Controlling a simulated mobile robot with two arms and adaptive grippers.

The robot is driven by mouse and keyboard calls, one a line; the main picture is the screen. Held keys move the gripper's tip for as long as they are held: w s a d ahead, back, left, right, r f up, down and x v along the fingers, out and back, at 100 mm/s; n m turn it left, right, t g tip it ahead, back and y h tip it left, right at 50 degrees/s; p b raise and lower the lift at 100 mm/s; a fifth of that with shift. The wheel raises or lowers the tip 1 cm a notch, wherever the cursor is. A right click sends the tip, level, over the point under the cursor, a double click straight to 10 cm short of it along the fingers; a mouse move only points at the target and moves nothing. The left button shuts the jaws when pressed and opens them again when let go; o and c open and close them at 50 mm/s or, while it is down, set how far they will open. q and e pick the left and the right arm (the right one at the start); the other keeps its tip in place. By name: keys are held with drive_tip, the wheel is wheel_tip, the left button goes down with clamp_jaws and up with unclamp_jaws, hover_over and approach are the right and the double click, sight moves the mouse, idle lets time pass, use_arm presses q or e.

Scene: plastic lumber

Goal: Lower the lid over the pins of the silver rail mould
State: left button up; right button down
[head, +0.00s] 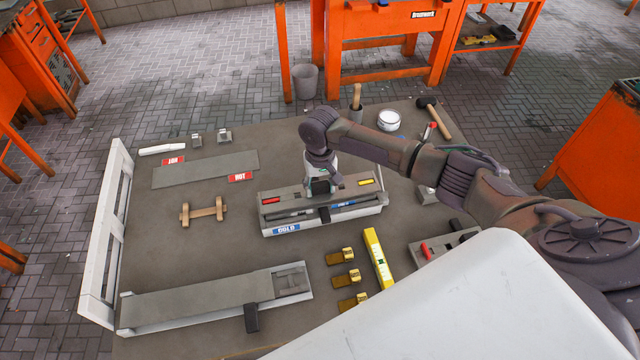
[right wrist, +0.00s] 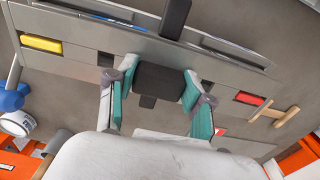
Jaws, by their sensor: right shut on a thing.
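The silver rail mould (head: 345,215) stands in the middle of the bench with a blue COLD label (head: 286,229) on its front. A flat grey lid (head: 285,195) lies along its back part, with a red and a yellow mark on top; the lid also shows in the right wrist view (right wrist: 80,60). My right gripper (head: 319,188) points down at the lid. In the right wrist view its teal fingers are shut on the lid's dark block handle (right wrist: 157,80). The pins are not clearly seen, and I cannot tell whether the lid touches the mould. My left gripper is out of view.
A long second mould (head: 200,300) lies at the front left. A grey plate with HOT labels (head: 205,170) and a wooden piece (head: 203,211) lie left. Brass clamps (head: 345,278) and a yellow level (head: 378,258) lie front right. A mallet (head: 434,117) lies behind.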

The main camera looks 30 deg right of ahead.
drive_tip(key=shift+f, duration=0.8)
idle(0.4)
drive_tip(key=shift+c, duration=1.8)
unclamp_jaws()
drive_tip(key=shift+o, duration=0.3)
drive_tip(key=o, duration=0.3)
